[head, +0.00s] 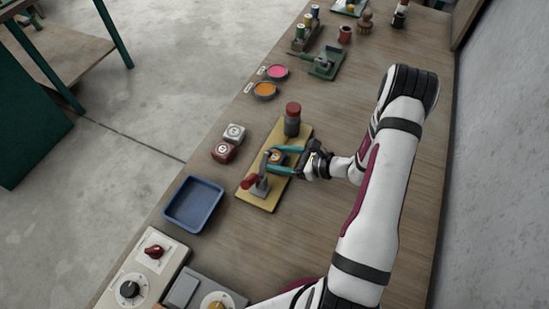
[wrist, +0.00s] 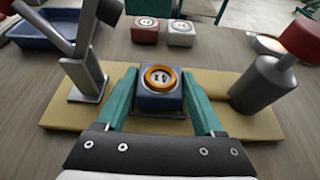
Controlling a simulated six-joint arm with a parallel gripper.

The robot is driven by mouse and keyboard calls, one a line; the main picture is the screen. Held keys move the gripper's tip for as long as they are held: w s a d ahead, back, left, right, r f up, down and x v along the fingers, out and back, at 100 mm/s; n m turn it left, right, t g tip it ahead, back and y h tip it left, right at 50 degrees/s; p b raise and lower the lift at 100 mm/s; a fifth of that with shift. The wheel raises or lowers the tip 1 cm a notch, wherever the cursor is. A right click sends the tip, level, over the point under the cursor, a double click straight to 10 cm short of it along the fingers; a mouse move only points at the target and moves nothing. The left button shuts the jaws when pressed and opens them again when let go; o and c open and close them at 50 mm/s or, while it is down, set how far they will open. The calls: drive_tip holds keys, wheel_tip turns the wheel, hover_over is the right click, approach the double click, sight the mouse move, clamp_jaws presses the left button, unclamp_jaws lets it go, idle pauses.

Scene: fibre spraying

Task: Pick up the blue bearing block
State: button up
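The blue bearing block (wrist: 160,100), with an orange ring and a marked centre on top, sits on a metal plate on the yellow base board (wrist: 215,83). In the head view the block (head: 276,157) is mid-board, between a red-handled lever press (head: 258,186) and a grey cylinder with a red cap (head: 292,122). My gripper (head: 284,160) has teal fingers and reaches in from the right. In the wrist view my gripper (wrist: 160,84) is open, one finger on each side of the block. The gaps beside the block look narrow; contact is hard to tell.
A red block (head: 224,152) and a white block (head: 235,133) stand left of the board. An empty blue tray (head: 193,204) lies to the lower left. Control boxes (head: 140,275) are at the near end. Pink (head: 277,72) and orange (head: 265,90) dishes stand farther back.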

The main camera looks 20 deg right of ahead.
clamp_jaws()
drive_tip(key=shift+r, duration=0.1)
